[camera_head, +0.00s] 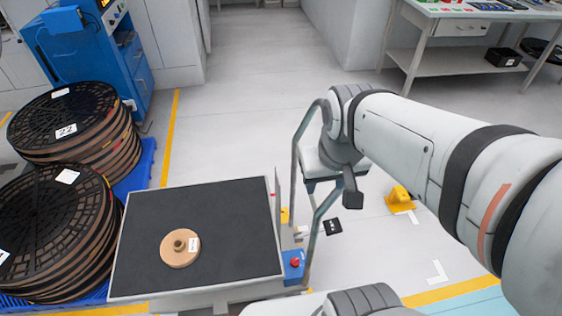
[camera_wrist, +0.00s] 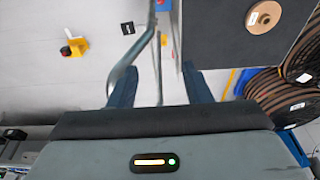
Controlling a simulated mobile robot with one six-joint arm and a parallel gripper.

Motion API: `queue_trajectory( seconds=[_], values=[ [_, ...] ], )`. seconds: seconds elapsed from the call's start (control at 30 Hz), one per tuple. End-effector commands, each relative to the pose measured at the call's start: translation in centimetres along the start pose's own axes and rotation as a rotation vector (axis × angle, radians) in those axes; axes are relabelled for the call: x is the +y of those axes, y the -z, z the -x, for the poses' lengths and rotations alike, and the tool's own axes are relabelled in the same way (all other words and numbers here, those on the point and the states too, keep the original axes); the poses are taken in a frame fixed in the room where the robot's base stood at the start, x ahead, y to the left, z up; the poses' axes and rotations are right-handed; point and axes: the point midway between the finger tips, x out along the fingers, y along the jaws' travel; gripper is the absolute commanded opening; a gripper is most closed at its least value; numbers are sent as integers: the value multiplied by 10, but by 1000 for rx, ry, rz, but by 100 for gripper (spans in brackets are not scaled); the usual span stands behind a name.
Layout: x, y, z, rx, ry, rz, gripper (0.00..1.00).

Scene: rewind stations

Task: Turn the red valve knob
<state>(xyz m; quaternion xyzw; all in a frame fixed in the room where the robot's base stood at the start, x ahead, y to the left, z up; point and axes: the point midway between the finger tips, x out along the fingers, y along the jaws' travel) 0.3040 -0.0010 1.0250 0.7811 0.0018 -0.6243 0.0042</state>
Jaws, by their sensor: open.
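A small red knob (camera_head: 295,262) sits on a blue box at the right front corner of the cart in the head view. In the wrist view, a red knob (camera_wrist: 65,50) stands on a yellow base on the floor at the upper left. The yellow base (camera_head: 400,197) shows in the head view right of my wrist, but its red part is not clear there. I cannot tell which is the valve knob. My gripper (camera_wrist: 160,88) is open and empty, its two fingers apart, with the cart's rail crossing the view between and beyond them. It touches neither knob.
The cart's dark top (camera_head: 205,215) carries a brown roll (camera_head: 180,248). Its grey handle (camera_head: 297,170) rises close to my wrist. Stacked black reels (camera_head: 70,110) stand at left. A white-topped workbench (camera_head: 480,9) is at upper right. Floor in the middle is clear.

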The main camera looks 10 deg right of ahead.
Motion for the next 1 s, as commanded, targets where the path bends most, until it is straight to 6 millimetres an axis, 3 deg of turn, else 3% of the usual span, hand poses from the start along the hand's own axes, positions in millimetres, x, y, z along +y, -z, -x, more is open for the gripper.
queue_trajectory(
  seconds=[0.17,0.27,0.4,0.6,0.8,1.0],
  values=[
    [4,21,-25,-18,-2,82,57],
    [6,44,-54,-34,-5,166,57],
    [9,77,-107,-56,-7,307,57],
    [14,112,-187,-80,-3,494,57],
    [16,128,-260,-100,8,644,57],
    [12,118,-352,-125,39,799,57]
  ],
)
